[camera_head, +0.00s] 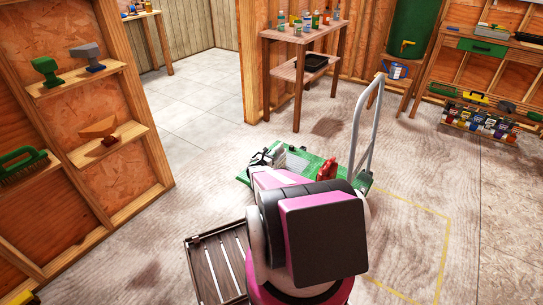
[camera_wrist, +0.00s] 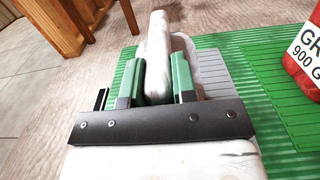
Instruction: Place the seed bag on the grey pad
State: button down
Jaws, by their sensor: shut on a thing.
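My gripper (camera_wrist: 163,82) is shut on a pale, whitish bag (camera_wrist: 158,45), with its green fingers on either side of it. No label shows on this bag; by its hold it appears to be the seed bag. The grey pad (camera_wrist: 228,75) is a ribbed grey rectangle on a green deck, and it also shows in the head view (camera_head: 298,159). The held bag is beside or over the pad's left part, and I cannot tell whether it touches it. In the head view my arm hides most of the gripper.
A red bag (camera_wrist: 304,62) with a white label stands on the green deck (camera_wrist: 262,42), right of the grey pad. The deck's grey handle (camera_head: 362,125) rises at its right. A wooden slatted crate (camera_head: 218,268) and a wooden table (camera_head: 300,45) stand nearby. The yellow-outlined floor (camera_head: 410,240) is clear.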

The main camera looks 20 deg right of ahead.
jog(key=c, duration=1.3)
grip_release()
jog(key=shift+f, duration=0.15)
jog(key=shift+c, duration=0.2)
jog(key=o, duration=0.4)
